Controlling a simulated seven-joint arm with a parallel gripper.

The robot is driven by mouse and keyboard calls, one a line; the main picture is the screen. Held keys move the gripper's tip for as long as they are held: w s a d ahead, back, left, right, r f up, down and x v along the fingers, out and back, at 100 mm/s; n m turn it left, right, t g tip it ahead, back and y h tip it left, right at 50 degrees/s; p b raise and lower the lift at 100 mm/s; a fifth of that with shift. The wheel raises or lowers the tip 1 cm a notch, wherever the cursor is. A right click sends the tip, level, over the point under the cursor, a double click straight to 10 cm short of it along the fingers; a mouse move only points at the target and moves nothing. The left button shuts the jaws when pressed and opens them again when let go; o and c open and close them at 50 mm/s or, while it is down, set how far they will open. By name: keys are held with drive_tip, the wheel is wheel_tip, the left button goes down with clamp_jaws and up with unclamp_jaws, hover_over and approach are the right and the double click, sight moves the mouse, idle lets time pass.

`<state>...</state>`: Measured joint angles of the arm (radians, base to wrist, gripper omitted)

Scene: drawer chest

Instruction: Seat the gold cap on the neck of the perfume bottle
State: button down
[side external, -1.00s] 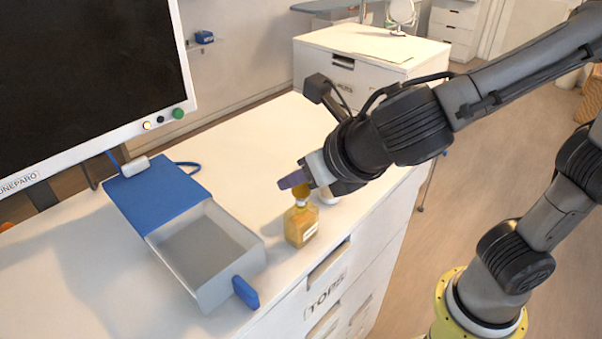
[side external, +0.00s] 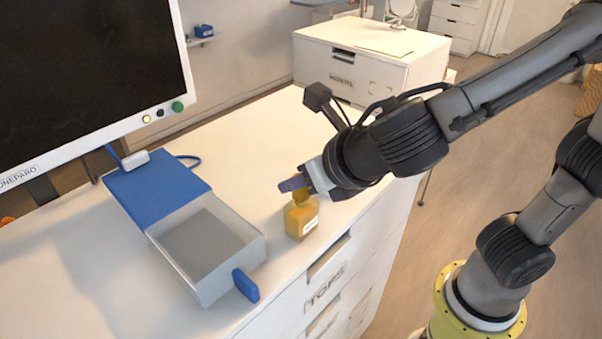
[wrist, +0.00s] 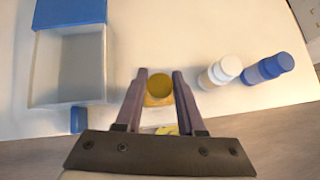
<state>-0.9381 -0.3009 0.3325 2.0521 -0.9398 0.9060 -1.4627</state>
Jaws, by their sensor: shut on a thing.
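The perfume bottle (side external: 301,219) is a squat amber bottle with a pale label, standing upright on the white chest top near its front edge. The gold cap (wrist: 159,85) is round and sits between my fingertips in the wrist view, right over the bottle. My gripper (wrist: 159,84) is shut on the cap. In the side view my gripper (side external: 296,186) is low, just above the bottle, and its fingers partly hide the cap. The bottle's neck is hidden, so I cannot tell whether the cap touches it.
A blue box with an open, empty grey drawer (side external: 243,229) stands left of the bottle, its blue handle (side external: 245,285) facing forward. In the wrist view a white bottle (wrist: 220,71) and a blue bottle (wrist: 268,68) stand close on the right. A monitor (side external: 90,70) stands behind.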

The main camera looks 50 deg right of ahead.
drive_tip(key=shift+f, duration=0.75)
drive_tip(key=shift+c, duration=2.2)
unclamp_jaws()
drive_tip(key=shift+r, duration=0.1)
drive_tip(key=s+r, duration=0.3)
drive_tip(key=r, duration=0.7)
drive_tip(key=shift+s+a+r, duration=0.2)
drive_tip(key=shift+s+a, duration=0.05)
drive_tip(key=shift+a, duration=0.05)
